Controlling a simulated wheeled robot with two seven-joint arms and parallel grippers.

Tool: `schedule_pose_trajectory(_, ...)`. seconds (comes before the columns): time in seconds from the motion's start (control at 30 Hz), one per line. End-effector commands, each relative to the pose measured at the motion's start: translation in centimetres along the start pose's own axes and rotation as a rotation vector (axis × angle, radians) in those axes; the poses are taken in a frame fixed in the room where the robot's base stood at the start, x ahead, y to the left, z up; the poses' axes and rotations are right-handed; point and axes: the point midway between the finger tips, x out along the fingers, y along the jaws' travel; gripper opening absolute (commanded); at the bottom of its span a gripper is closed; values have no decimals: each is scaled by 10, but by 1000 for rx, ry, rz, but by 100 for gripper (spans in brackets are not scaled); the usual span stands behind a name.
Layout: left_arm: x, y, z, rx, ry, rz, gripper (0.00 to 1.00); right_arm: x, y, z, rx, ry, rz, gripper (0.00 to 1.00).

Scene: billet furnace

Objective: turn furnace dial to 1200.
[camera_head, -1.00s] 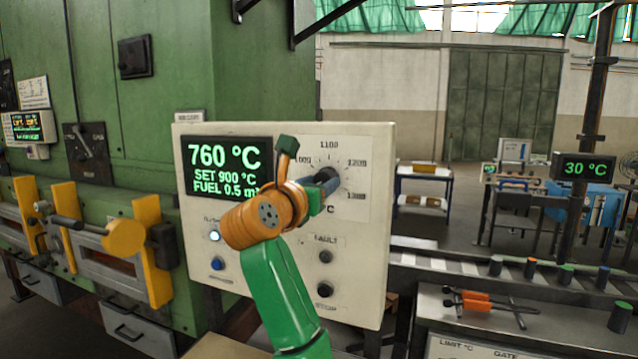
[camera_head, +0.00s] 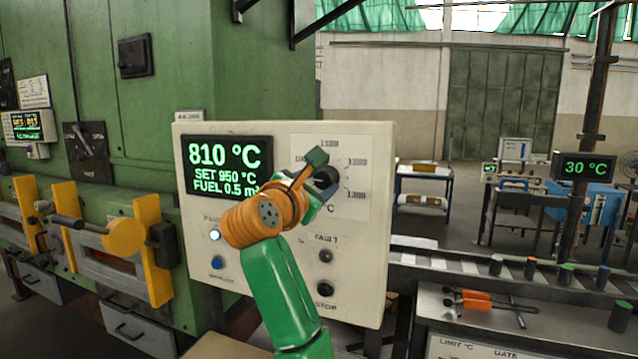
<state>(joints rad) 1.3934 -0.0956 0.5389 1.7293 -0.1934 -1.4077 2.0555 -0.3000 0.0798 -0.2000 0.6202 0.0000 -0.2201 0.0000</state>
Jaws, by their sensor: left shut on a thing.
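The furnace dial (camera_head: 327,179) is a dark round knob on the right of the cream control panel (camera_head: 361,262). Scale marks for 1100, 1200 and 1300 show around it; the lower-left marks are hidden by my wrist. The panel display (camera_head: 228,166) reads 810 °C, SET 950 °C, FUEL 0.5. My left gripper (camera_head: 320,182) is at the dial, shut on it, with its wrist rolled; its fingertips are partly hidden. The dial's pointer cannot be made out. My right gripper is not in view.
Below the dial are FAULT (camera_head: 326,256) and STOP (camera_head: 325,289) buttons, close to my forearm. The green furnace (camera_head: 262,70) with yellow door frames stands left. A bench with orange-handled tongs (camera_head: 476,300) and a roller conveyor (camera_head: 500,275) are right.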

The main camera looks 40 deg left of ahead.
Motion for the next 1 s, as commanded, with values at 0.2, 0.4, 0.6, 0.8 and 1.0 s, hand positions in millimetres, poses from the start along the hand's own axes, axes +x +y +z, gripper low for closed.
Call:
schedule_pose_trajectory(0.2, 0, 0, -1, 202, 1, 1, 0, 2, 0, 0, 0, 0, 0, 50)
schedule_pose_trajectory(0.4, 0, 0, -1, 392, 1, 1, 0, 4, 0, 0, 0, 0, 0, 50)
schedule_pose_trajectory(0.6, 0, 0, -1, 582, 1, 1, 0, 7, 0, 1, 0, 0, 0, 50)
schedule_pose_trajectory(0.8, 0, 0, -1, 773, 1, 2, 0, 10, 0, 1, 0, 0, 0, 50)
schedule_pose_trajectory(1.0, 0, 0, -1, 963, 1, 3, 0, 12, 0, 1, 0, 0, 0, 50)
